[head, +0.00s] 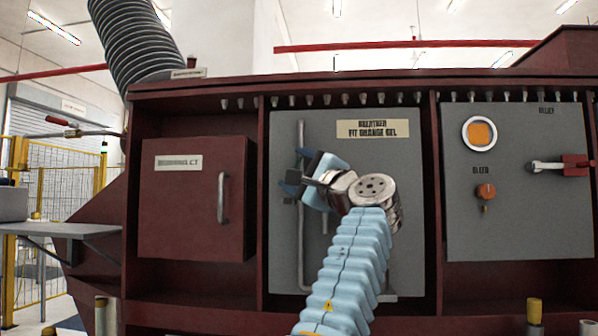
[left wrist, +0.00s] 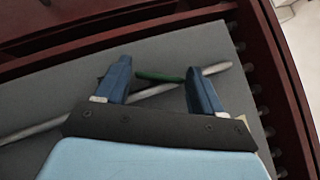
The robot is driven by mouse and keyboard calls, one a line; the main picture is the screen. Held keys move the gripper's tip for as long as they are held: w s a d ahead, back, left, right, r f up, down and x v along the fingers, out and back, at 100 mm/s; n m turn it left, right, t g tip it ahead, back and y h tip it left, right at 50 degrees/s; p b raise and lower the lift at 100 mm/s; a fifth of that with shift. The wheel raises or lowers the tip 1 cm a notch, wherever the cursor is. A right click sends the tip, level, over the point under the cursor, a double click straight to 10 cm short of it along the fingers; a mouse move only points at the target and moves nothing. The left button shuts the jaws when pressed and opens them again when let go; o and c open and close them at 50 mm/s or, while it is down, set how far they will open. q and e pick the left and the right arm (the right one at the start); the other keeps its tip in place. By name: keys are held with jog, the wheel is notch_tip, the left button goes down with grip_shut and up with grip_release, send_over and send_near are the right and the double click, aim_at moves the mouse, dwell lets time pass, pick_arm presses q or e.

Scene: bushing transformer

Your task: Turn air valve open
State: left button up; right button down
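A green lever (left wrist: 160,76) lies by a grey pipe (left wrist: 215,69) in the left wrist view. I take it to be the air valve's handle, though no label shows. My left gripper (left wrist: 157,85) is open, with one blue finger on each side of the lever. I cannot tell whether either finger touches it. In the head view my left gripper (head: 297,174) is at the left part of the middle grey panel (head: 400,240), by the vertical pipe (head: 301,255). The gripper hides the lever there. My right gripper is not in view.
A dark red door (head: 190,210) with a handle is left of the panel. The right grey panel (head: 530,220) has an orange round window (head: 479,133), an orange bleed knob (head: 485,191) and a red-and-white lever (head: 560,166). A red-handled valve (head: 60,121) is far left.

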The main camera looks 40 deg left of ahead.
pick_arm(q)
jog(key=shift+o, duration=1.2)
jog(key=b+v, duration=0.6)
jog(key=v, duration=0.8)
